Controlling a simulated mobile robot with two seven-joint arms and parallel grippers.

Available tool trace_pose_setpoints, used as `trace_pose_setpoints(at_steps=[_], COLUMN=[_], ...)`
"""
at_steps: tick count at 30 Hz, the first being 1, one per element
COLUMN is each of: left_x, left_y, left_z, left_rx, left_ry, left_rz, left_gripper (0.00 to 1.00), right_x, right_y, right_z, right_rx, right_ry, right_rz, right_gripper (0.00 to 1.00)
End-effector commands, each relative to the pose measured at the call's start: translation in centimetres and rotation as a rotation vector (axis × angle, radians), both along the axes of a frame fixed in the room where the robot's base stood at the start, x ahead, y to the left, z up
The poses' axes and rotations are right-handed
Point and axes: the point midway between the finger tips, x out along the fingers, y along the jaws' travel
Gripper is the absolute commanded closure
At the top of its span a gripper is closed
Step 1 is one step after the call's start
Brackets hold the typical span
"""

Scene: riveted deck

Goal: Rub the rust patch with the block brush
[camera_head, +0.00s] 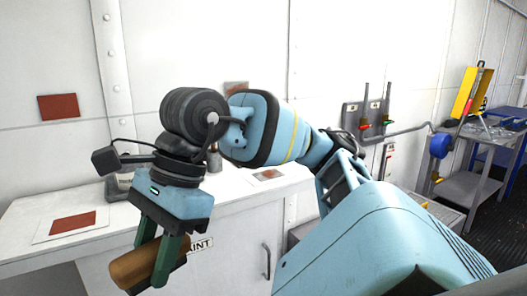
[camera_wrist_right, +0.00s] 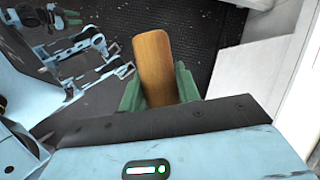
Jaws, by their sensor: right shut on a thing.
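My right gripper (camera_head: 152,258) is shut on the block brush (camera_head: 130,268), a brown wooden block, in front of the white counter. In the right wrist view the brush (camera_wrist_right: 154,62) stands out between the green fingers; its bristles do not show. Red-brown patches show on the wall at left (camera_head: 59,107), on a pale plate on the counter (camera_head: 73,224), on the wall behind my arm (camera_head: 236,88), partly hidden, and on a small plate farther along the counter (camera_head: 268,175). The brush is apart from all of them. Green and blue parts, perhaps my left gripper (camera_wrist_right: 66,18), show in the right wrist view.
The white counter (camera_head: 25,220) runs along the wall, with a cabinet front and handle (camera_head: 266,262) below. A grey cylinder (camera_head: 214,158) stands on it behind my wrist. Tools hang on a wall rack (camera_head: 364,122). A grey shelf cart (camera_head: 470,160) stands at right.

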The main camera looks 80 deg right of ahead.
Motion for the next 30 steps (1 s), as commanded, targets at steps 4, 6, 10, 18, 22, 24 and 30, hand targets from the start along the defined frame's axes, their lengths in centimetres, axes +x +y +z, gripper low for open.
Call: trace_pose_setpoints(at_steps=[4,6,10,18,22,24,30], left_x=[-0.2,-0.3,-0.5,-0.1,0.2,0.3,0.3], left_y=[0.0,0.0,0.1,0.4,0.6,0.7,0.7], left_z=[-0.6,-0.9,-1.8,-4.1,-4.9,-5.3,-6.2], left_rx=[0.001,0.002,0.004,0.012,0.017,0.018,0.02], left_ry=[0.007,0.011,0.017,0.016,0.013,0.011,0.016], left_rz=[-0.001,-0.001,-0.002,-0.012,-0.018,-0.02,-0.021], left_gripper=[0.64,0.64,0.64,0.64,0.64,0.64,0.64], right_x=[0.6,1.0,2.0,4.4,5.3,5.6,6.2], right_y=[0.0,0.0,0.5,3.9,6.1,7.1,9.1], right_z=[-1.4,-2.4,-5.1,-12.5,-15.5,-17.0,-19.4], right_rx=[0.001,0.0,-0.002,-0.03,-0.049,-0.06,-0.082], right_ry=[0.001,0.005,0.015,0.028,0.029,0.029,0.022], right_rz=[0.098,0.169,0.363,1.009,1.355,1.527,1.887], right_gripper=[0.86,0.86,0.86,0.86,0.86,0.86,0.86])
